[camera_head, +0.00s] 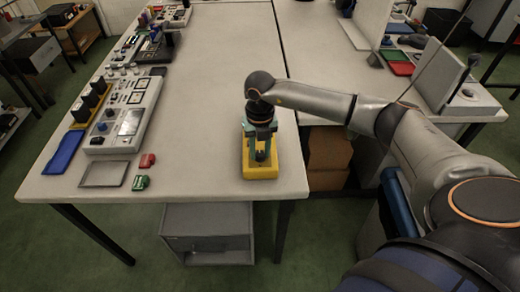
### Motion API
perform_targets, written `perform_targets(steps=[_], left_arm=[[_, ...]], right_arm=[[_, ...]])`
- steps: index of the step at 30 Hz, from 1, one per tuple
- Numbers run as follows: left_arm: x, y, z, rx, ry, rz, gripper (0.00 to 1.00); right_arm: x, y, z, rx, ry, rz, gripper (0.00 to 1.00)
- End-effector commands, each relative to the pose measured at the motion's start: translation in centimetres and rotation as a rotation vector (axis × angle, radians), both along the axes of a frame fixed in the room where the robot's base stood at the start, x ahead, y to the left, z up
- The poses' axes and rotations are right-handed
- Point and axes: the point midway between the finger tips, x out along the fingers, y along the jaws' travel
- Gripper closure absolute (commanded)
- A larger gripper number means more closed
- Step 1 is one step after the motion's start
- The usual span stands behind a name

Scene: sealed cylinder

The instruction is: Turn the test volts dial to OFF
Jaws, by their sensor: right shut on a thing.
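A yellow box-like unit (260,172) stands near the front right corner of the long white table. My right gripper (261,153) points straight down onto this unit, with its fingers at the unit's top face. It is shut on a small part there, which appears to be the test volts dial. The fingers hide the dial, so its markings and pointer position cannot be read. My left gripper is not in view.
A grey control panel (126,115) with knobs and meters lies along the table's left side. A blue tray (63,153), a grey tray (103,174), a red block (147,161) and a green block (140,183) are near the front left. The table's middle (205,120) is clear.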

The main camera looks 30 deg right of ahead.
Motion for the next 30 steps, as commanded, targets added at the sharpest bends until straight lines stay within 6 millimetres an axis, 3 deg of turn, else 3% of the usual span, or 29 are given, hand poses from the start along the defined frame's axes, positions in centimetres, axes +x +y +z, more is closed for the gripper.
perform_targets(steps=[1,6,20,30], left_arm=[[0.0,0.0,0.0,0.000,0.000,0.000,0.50],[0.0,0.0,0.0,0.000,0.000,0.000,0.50],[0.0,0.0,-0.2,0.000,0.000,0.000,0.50],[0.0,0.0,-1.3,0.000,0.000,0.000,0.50]], right_arm=[[0.0,0.0,0.0,0.000,0.000,0.000,0.81],[0.0,0.0,0.0,0.000,0.000,0.000,1.00],[0.0,0.0,0.0,0.000,-0.001,0.026,1.00],[0.1,-0.1,-0.2,-0.001,-0.002,0.226,1.00]])
